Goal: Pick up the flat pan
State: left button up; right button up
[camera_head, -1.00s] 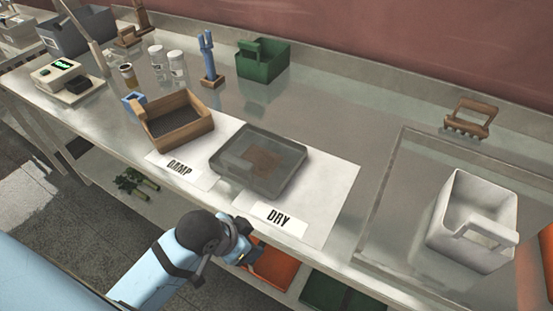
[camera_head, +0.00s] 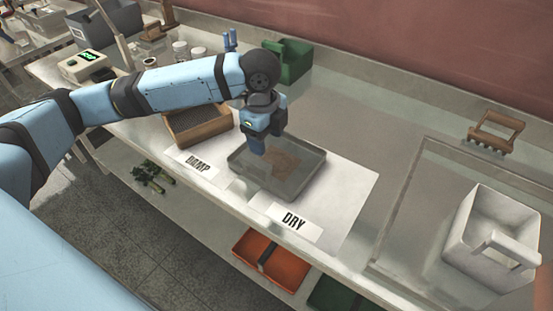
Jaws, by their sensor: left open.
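The flat pan (camera_head: 310,180) is a shallow grey tray with a patch of brown powder in it. It lies on a white sheet on the bench, behind the DRY card. My left gripper (camera_head: 257,148) is open and points down at the pan's back left corner. It overlaps the pan's edge in the picture, and I cannot tell whether it touches. Its fingers are partly hidden by the wrist. My right gripper does not show.
A brown wooden box (camera_head: 195,124) stands left of the pan behind the DAMP card (camera_head: 199,164). A green bin (camera_head: 292,62) is at the back.

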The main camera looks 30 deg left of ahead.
aim_at(256, 161)
pick_arm(q)
jog(key=w+a+r, duration=0.1)
jog(key=a+r, duration=0.1)
jog(key=a, duration=0.1)
notch_tip(256, 161, down, 8)
jog(key=shift+a, duration=0.15)
jog(key=shift+s+a+f, duration=0.1)
jog(key=shift+f, duration=1.2)
jog(key=shift+a+f, duration=0.1)
jog(key=shift+f, duration=1.2)
grip_shut()
